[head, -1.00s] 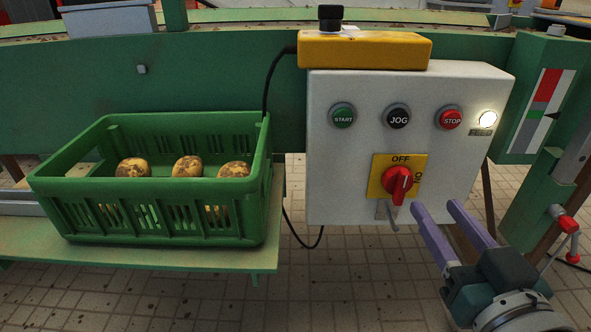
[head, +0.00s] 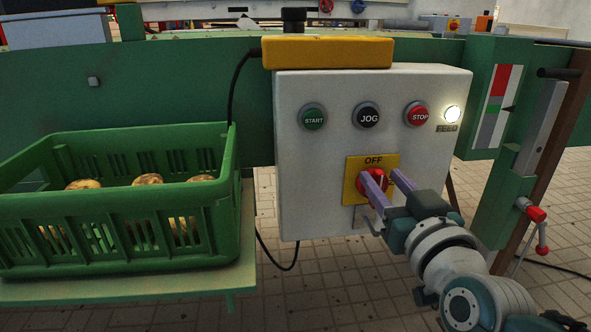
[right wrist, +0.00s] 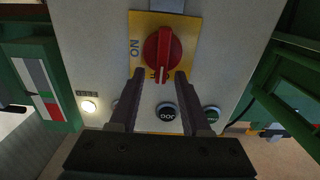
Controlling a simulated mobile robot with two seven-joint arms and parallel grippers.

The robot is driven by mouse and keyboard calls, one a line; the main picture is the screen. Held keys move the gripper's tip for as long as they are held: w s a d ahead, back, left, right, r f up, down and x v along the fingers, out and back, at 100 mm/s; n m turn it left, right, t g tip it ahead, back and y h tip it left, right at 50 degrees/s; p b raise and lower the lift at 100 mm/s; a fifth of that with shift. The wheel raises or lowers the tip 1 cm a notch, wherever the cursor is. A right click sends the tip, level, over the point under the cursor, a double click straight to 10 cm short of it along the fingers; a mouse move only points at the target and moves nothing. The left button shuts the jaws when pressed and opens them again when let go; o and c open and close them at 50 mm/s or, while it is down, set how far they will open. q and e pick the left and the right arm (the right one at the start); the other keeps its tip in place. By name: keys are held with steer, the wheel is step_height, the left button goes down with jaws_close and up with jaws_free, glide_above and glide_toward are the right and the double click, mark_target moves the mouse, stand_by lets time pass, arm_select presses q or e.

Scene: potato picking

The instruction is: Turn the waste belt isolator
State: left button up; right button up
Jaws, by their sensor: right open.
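The isolator is a red rotary knob (head: 374,186) on a yellow plate (head: 352,186) marked OFF at the top, low on the front of a white control box (head: 300,215). My right gripper (head: 381,177) is open, its two purple fingers pointing at the knob and partly hiding it. In the right wrist view the knob (right wrist: 162,52) stands upright in the picture, just ahead of and centred between the open fingertips (right wrist: 160,73). I cannot tell whether the fingers touch it. My left gripper is out of view.
START (head: 314,117), JOG (head: 367,115) and STOP (head: 417,114) buttons and a lit lamp (head: 453,113) sit above the knob. A green crate (head: 120,200) of potatoes stands left. A green post with a red-handled lever (head: 536,214) stands right.

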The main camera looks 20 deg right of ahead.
jaws_close()
stand_by(0.3)
stand_by(0.3)
